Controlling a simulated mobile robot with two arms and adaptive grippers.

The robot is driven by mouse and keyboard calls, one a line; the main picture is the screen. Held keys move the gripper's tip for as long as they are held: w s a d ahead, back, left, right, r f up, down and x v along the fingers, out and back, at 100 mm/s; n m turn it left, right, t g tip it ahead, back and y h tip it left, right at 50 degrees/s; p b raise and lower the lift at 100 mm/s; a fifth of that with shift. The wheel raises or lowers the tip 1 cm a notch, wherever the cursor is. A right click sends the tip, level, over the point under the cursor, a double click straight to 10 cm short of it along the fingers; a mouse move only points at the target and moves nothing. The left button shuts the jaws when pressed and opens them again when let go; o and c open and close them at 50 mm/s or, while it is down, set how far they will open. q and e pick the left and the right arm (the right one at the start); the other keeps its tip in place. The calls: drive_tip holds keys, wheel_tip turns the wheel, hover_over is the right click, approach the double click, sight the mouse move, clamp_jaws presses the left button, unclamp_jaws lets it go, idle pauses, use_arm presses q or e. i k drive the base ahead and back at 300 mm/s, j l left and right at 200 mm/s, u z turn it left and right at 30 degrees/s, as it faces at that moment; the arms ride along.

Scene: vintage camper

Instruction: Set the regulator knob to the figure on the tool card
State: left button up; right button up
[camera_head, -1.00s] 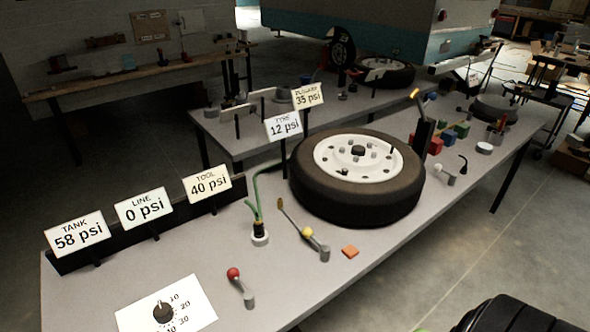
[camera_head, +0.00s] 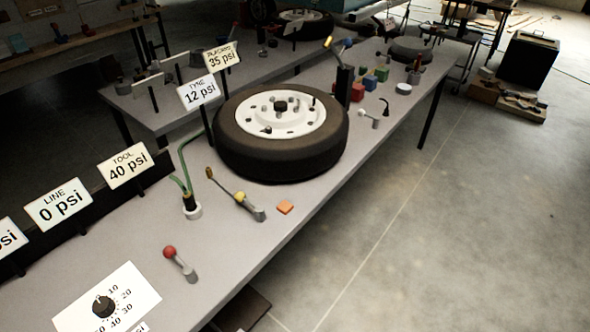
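The regulator knob (camera_head: 103,306) is a small black dial on a white plate (camera_head: 71,319) at the near left of the grey bench. Figures 10, 20, 30, 40 and 50 run around its right and lower side. Its pale pointer mark seems to point up, left of the 10, but is small. The tool card (camera_head: 129,165) is a white sign reading 40 psi, standing at the bench's back edge. Neither of my grippers is in view.
A line card (camera_head: 58,205) reads 0 psi, a tyre card (camera_head: 199,93) 12 psi, a placard card (camera_head: 222,59) 35 psi. A red-knobbed lever (camera_head: 179,263), a yellow-marked lever (camera_head: 247,205), an orange square (camera_head: 285,207) and a wheel (camera_head: 232,141) occupy the bench. Open floor lies right.

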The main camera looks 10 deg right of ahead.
sight(103, 307)
drive_tip(key=z, duration=0.25)
drive_tip(key=u, duration=1.55)
